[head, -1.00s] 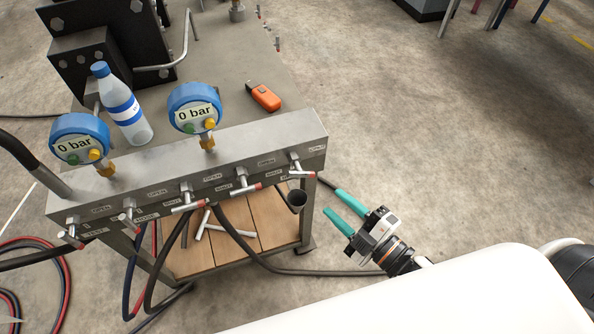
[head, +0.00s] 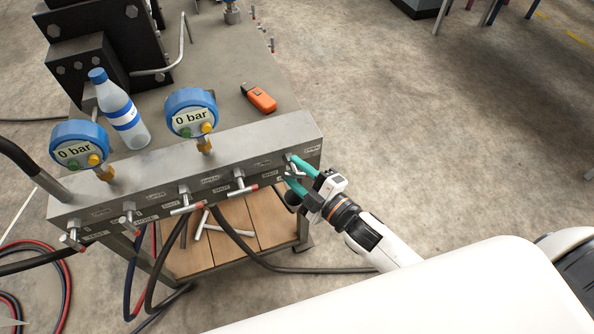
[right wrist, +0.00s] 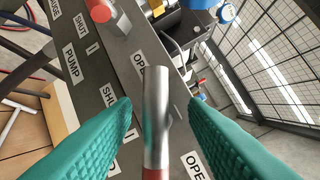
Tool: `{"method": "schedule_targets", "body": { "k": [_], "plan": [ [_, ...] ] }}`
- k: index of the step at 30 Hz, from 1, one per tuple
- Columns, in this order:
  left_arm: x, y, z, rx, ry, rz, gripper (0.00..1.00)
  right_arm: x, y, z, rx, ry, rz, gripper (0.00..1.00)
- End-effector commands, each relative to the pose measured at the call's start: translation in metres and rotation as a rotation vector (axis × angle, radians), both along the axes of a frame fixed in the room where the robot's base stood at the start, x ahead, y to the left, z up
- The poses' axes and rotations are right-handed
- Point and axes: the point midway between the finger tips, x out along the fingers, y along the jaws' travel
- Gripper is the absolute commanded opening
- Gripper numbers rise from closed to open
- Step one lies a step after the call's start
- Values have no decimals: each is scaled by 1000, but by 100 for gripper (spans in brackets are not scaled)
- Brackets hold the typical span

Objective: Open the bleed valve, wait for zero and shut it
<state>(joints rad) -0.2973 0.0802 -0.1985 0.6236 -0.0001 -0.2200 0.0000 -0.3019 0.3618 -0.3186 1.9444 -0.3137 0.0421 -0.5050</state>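The grey valve manifold (head: 150,195) carries a row of valves with red-tipped levers along its front. My right gripper (head: 289,169) is at the rightmost valve, with teal fingers on either side of its lever. In the right wrist view the metal lever (right wrist: 158,110) stands between the fingers, with gaps on both sides, and its red end is at the bottom. Labels starting "OPE" and "SHU" lie near it. The left gauge (head: 79,147) and right gauge (head: 191,115) both read 0 bar. My left gripper is out of view.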

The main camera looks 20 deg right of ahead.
Motion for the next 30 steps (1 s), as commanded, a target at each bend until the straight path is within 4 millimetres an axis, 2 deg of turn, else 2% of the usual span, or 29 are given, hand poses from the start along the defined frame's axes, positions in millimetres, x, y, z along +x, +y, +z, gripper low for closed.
{"method": "schedule_targets", "body": {
  "k": [6,14,23,30],
  "plan": [
    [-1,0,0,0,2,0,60,0,0,0,1,1,0,40],
    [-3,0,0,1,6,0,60,0,0,0,1,1,0,0],
    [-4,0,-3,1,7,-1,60,0,0,-2,31,5,-1,0],
    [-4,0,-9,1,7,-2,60,0,0,-3,157,8,-2,0]
  ]
}}
